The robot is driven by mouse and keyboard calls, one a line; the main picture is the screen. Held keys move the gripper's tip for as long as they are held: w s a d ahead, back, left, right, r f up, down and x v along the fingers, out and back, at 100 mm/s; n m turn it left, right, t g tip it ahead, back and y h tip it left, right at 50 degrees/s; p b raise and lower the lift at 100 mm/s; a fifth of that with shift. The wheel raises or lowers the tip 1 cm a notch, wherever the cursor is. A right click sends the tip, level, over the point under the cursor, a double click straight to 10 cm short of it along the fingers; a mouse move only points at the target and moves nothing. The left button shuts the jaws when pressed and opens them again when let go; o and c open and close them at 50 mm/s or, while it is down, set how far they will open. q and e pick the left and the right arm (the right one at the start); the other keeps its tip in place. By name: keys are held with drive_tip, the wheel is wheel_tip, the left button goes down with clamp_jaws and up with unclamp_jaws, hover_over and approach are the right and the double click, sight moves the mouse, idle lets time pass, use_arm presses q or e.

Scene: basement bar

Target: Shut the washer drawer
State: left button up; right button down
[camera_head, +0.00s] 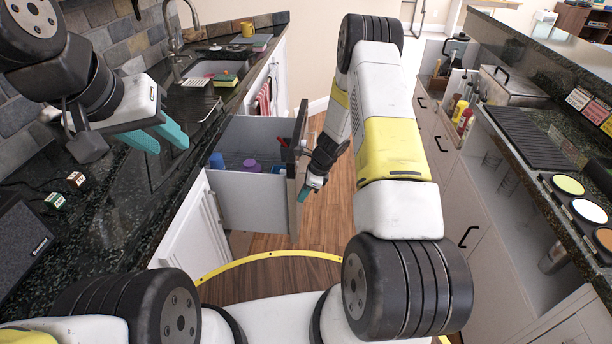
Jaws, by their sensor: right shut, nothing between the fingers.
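The washer drawer (250,199) is pulled out from the left counter, showing its grey inside and a dark front panel (297,170) facing right. Inside it are a blue cup (217,160), a purple item (250,165) and a red item (283,142). My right gripper (303,194) is shut and empty, pointing down at the outer side of the front panel. I cannot tell whether it touches the panel. My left gripper (164,138) is open and empty above the left counter.
The dark left counter (130,200) holds a sink (207,70), a yellow mug (247,29) and a black box (22,240). Wooden floor (325,215) lies between.

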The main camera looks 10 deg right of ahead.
sight(232, 189)
drive_tip(key=w+a, duration=0.2)
drive_tip(key=a, duration=0.6)
drive_tip(key=w+a, duration=0.2)
drive_tip(key=a, duration=0.6)
drive_tip(key=w+a, duration=0.3)
drive_tip(key=a, duration=0.5)
drive_tip(key=shift+a, duration=0.1)
